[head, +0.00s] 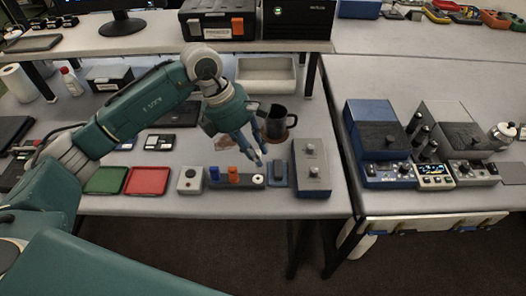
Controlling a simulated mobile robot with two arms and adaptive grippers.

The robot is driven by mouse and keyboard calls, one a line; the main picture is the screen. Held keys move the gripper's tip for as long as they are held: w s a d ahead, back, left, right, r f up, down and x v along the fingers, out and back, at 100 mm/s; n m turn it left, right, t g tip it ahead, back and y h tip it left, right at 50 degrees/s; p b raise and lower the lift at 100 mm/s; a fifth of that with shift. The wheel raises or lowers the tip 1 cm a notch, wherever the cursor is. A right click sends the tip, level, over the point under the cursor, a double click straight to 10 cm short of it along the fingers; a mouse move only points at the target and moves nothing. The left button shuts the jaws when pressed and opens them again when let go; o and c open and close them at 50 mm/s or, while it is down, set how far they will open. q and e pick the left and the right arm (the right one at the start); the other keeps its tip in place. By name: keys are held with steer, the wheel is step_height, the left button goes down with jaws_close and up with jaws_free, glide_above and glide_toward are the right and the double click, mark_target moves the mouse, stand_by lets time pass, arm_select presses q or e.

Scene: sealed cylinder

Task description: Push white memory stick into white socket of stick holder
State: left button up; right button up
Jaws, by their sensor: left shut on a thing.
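The stick holder (244,181) is a dark bar lying near the front edge of the left table. A blue stick (214,173) and an orange stick (233,173) stand upright in it. The white socket (258,180) is at its right end. My left gripper (257,161) points down just above that end, its fingers close together. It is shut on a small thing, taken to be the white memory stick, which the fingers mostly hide. A gap between fingertips and socket seems visible. My right gripper is out of view.
A grey box with a knob (190,181) stands left of the holder. A dark blue block (277,174) and a taller grey box (312,167) stand close on the right. A dark mug (277,122) is behind the gripper. Green (106,181) and red (148,181) trays lie left.

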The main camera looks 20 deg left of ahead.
arm_select(q)
steer(key=shift+w+a+f+b, duration=0.1)
steer(key=shift+f+b, duration=0.6)
steer(key=shift+f, duration=0.7)
steer(key=shift+w+a+f+b, duration=0.1)
steer(key=shift+f+b, duration=0.55)
steer(key=shift+f, duration=1)
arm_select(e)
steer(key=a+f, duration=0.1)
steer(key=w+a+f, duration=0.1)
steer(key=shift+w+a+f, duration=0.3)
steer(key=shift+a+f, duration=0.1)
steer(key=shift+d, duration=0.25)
arm_select(q)
steer(key=shift+b, duration=0.35)
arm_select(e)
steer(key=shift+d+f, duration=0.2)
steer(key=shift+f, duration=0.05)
